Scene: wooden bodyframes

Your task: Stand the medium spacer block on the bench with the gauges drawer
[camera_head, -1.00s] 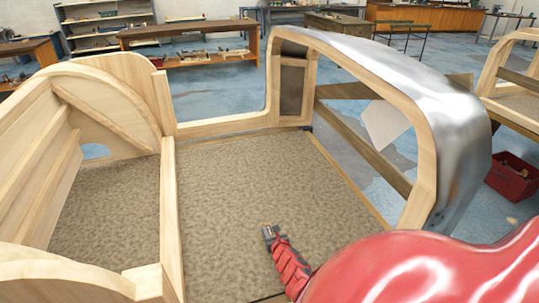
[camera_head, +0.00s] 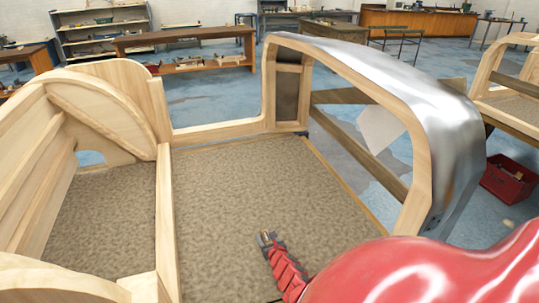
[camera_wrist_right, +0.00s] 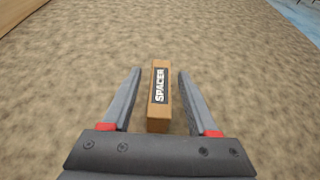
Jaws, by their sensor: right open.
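A tan wooden block lettered SPACER (camera_wrist_right: 160,95) lies on the brown speckled floor of the wooden bodyframe, between the two fingers of my right gripper (camera_wrist_right: 157,95) in the right wrist view. The fingers are open, with a gap on each side of the block. In the head view my right gripper (camera_head: 266,239) is low over the same floor, and I cannot make out the block there. Its size beside other blocks cannot be told. My left gripper is out of view. No gauges drawer can be made out on any bench.
The wooden bodyframe (camera_head: 164,220) surrounds the floor with rails and a tall metal-skinned arch (camera_head: 455,110) at right. Behind it stand a long brown bench (camera_head: 185,40), shelves (camera_head: 100,27) and a wooden counter (camera_head: 420,22). A red crate (camera_head: 508,178) sits at right.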

